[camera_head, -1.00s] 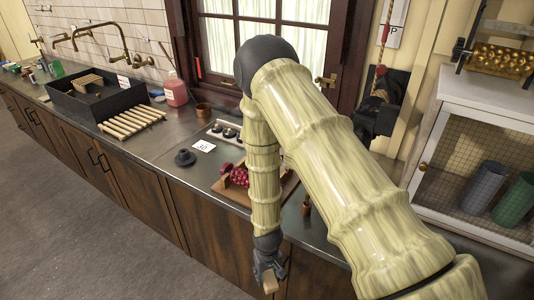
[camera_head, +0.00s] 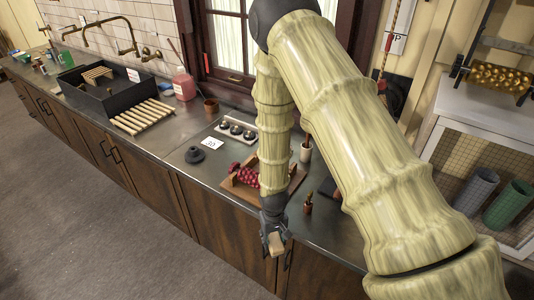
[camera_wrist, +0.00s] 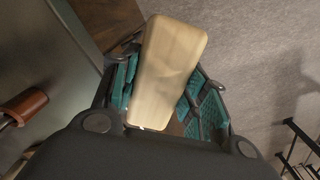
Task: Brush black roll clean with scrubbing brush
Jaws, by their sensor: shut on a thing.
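My gripper (camera_head: 273,228) hangs at the counter's front edge, shut on a pale wooden block (camera_head: 276,243), likely the scrubbing brush's back. In the wrist view the block (camera_wrist: 168,68) lies between my teal-padded fingers (camera_wrist: 165,90); no bristles show. I cannot tell for sure which thing is the black roll. A black round piece with a raised knob (camera_head: 194,155) sits on the counter left of my arm, apart from my gripper. A brass roller (camera_head: 497,77) sits on the white cabinet at right.
A wooden tray (camera_head: 284,191) with red pieces (camera_head: 243,175) lies behind my forearm. A small brown piece (camera_head: 308,203) stands to its right. A black sink (camera_head: 110,100) and slatted rack (camera_head: 143,117) are at left. The white cabinet (camera_head: 490,118) is at right. The floor in front is clear.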

